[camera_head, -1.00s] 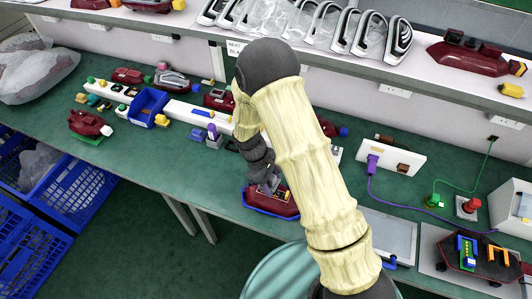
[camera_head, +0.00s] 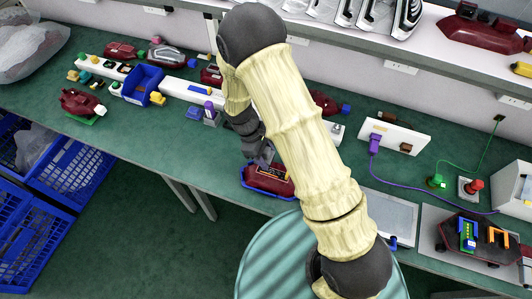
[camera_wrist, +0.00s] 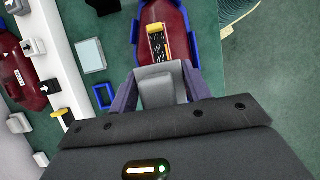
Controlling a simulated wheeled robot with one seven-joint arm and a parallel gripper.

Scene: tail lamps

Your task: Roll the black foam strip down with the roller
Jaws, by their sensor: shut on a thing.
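A dark red tail lamp (camera_head: 268,181) lies in a blue cradle (camera_head: 262,190) near the front edge of the green bench. In the wrist view the lamp (camera_wrist: 174,18) shows a yellow-edged recess with a speckled black strip (camera_wrist: 157,44) in it. My gripper (camera_head: 263,155) is low over the lamp's back side, pointing down. In the wrist view my gripper (camera_wrist: 160,76) is shut on a grey block-shaped piece (camera_wrist: 160,91), which I take to be the roller's handle. Its rolling end is hidden, so I cannot tell whether it touches the strip.
A blue bin (camera_head: 143,85) and small parts line the bench at left. A purple-plugged panel (camera_head: 397,136) stands at right, with a grey flat plate (camera_head: 389,214) before it. A round ribbed stool or drum (camera_head: 270,262) is below the bench edge.

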